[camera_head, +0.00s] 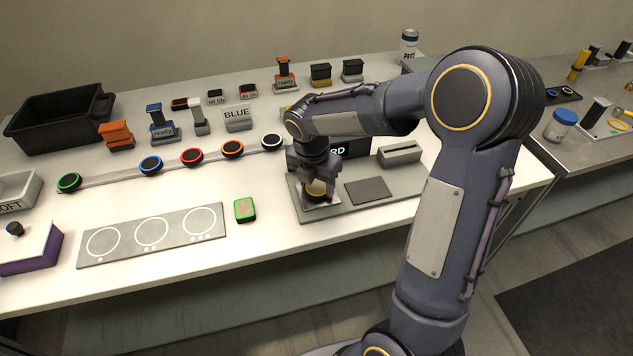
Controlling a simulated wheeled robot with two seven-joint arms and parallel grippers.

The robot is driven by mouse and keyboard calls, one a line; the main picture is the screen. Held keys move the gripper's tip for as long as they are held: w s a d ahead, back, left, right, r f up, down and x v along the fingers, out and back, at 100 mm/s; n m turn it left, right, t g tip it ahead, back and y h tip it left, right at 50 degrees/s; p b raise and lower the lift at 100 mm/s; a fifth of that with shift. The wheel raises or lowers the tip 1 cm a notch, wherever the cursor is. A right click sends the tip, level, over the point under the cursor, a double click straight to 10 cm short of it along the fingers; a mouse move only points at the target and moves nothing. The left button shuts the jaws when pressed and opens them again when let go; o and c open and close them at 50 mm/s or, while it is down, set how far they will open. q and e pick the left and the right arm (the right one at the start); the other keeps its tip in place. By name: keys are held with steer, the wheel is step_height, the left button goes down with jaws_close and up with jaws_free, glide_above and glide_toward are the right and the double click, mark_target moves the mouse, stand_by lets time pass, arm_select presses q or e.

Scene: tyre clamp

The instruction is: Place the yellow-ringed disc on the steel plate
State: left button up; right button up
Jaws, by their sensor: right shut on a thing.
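The yellow-ringed disc (316,190) is dark with a yellow ring. My right gripper (315,181) points down and is shut on it, hiding part of it. The steel plate (325,205) is a pale square at the left end of a grey board (345,206). The disc is over this plate; I cannot tell whether they touch. My left gripper is not in view.
A dark square pad (368,190) and a grey block (399,153) are on the board's right side. A row of ringed discs, including a white-ringed one (271,142), lies behind. A green-edged block (245,209) and a three-circle panel (152,234) lie left.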

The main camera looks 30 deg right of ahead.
mark_target(313, 192)
steer(key=o, duration=1)
steer(key=shift+f, duration=0.1)
steer(key=shift+c, duration=0.2)
step_height(313, 192, up, 11)
steer(key=a, duration=0.1)
steer(key=s+a+f+m+t+y, duration=0.1)
steer(key=s+a+m+t+y, duration=0.1)
steer(key=s+m, duration=0.9)
steer(key=s+a+f+m+t+y, duration=0.1)
steer(key=s+a+m+t+y, duration=0.1)
steer(key=s+m, duration=0.9)
steer(key=shift+a+m+t+y+p, duration=0.3)
steer(key=shift+a+m+y, duration=0.55)
steer(key=shift+m, duration=1.25)
steer(key=shift+a, duration=0.15)
